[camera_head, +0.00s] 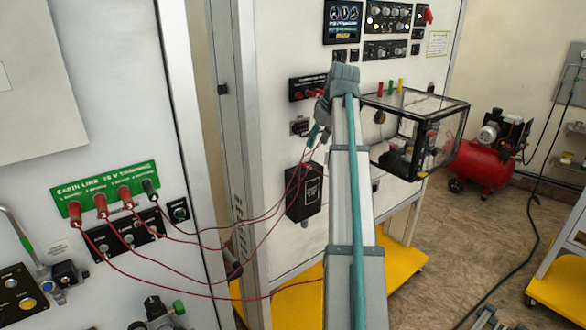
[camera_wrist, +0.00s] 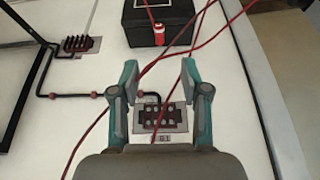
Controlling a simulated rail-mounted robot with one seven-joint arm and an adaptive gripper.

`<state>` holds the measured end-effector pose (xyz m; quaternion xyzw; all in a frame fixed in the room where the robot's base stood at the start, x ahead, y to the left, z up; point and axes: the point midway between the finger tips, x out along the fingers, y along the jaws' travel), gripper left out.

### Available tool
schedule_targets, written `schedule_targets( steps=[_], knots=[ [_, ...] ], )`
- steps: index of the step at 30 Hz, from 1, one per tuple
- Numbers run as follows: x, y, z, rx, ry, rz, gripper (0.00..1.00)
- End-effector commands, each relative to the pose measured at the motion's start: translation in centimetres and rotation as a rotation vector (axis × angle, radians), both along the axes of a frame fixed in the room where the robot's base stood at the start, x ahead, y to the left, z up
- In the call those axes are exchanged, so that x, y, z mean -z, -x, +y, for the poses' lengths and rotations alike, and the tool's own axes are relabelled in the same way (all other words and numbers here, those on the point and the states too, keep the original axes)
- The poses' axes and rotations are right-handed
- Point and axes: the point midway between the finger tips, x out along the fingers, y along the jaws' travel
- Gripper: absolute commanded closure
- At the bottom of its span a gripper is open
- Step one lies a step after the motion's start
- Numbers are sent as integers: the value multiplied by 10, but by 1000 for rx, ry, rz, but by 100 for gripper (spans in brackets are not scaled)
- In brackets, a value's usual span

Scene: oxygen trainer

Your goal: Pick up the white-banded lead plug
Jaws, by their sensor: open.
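A red plug with a pale band (camera_wrist: 157,34) shows in the wrist view, at the near edge of the black box (camera_wrist: 158,14). It lies beyond my gripper's fingertips (camera_wrist: 159,70), roughly in line with the gap between them. My gripper is open, with thin red leads crossing the gap and nothing clearly held. In the head view my gripper (camera_head: 314,136) is by the panel, above the black box (camera_head: 304,194); the pale-banded plug cannot be made out there. Red plugs (camera_head: 100,205) and a dark plug (camera_head: 150,190) sit at the green label strip (camera_head: 105,186).
Red leads (camera_head: 200,243) hang from the left plugs toward the black box and my arm. A clear case (camera_head: 412,130) stands out from the panel right of my gripper. A connector block (camera_wrist: 163,118) lies under my gripper. A red compressor (camera_head: 480,165) stands farther right.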

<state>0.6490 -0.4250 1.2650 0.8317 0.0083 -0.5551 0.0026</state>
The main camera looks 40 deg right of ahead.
Motion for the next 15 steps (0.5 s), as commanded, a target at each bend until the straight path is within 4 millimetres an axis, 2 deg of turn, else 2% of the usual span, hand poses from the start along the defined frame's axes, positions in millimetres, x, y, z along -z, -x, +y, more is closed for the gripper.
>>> schedule_targets(
  steps=[5,15],
  knots=[
    [12,-4,1,-17,5,4,54],
    [50,-20,1,-14,6,3,54]
  ],
)
